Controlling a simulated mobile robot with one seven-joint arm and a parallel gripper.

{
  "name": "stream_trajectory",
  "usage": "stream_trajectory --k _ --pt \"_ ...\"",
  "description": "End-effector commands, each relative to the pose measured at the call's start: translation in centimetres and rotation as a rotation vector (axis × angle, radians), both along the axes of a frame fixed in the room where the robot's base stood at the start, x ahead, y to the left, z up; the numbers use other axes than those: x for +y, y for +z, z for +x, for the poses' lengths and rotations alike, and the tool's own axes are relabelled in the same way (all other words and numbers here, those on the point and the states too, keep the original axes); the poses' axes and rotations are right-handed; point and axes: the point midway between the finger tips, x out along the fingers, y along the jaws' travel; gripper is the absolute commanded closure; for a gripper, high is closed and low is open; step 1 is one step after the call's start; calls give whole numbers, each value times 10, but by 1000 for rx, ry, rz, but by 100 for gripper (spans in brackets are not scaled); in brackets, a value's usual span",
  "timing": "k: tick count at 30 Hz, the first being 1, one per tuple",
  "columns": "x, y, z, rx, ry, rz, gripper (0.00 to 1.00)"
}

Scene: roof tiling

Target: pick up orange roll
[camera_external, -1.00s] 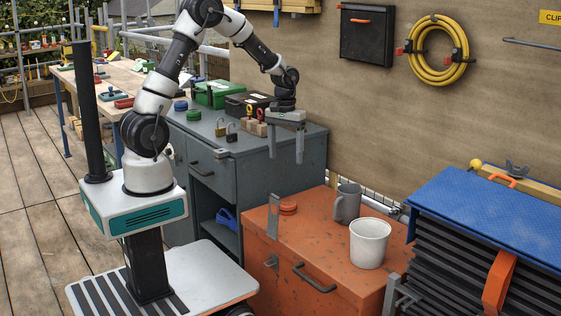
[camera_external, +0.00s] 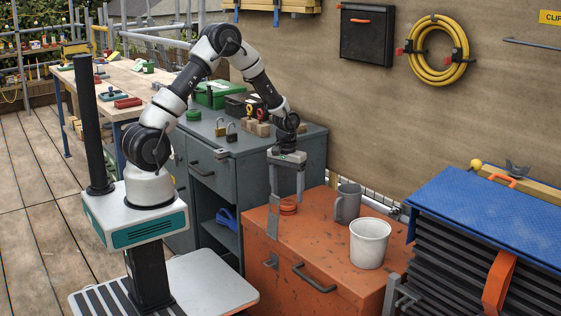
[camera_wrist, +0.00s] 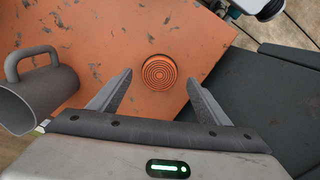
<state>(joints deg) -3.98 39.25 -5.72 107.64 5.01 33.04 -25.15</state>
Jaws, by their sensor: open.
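The orange roll (camera_external: 288,206) is a small round coil lying on top of the orange chest (camera_external: 325,230), near its back left. In the wrist view the roll (camera_wrist: 159,73) shows from above as concentric rings. My gripper (camera_external: 286,192) points down just above the roll and is open and empty. In the wrist view the fingertips of my gripper (camera_wrist: 160,80) are spread to the left and right of the roll, with clear gaps on both sides. I cannot tell exactly how high the tips are above the chest.
A grey mug (camera_external: 347,203) and a white bucket (camera_external: 369,243) stand on the chest to the right of the roll. A grey cabinet (camera_external: 216,175) stands behind, with padlocks and wooden blocks on top.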

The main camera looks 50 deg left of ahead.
Motion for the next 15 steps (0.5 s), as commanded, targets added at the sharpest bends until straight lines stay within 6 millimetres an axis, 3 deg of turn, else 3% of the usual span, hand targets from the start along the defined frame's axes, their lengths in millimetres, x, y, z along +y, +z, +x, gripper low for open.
stream_trajectory --k 1,4,12,15 --pt "0 -14 1 3 1 -1 29" --pt "0 -27 1 2 1 -1 29" --pt "-1 -30 2 -1 0 0 29" --pt "-1 -30 2 -1 0 0 44"
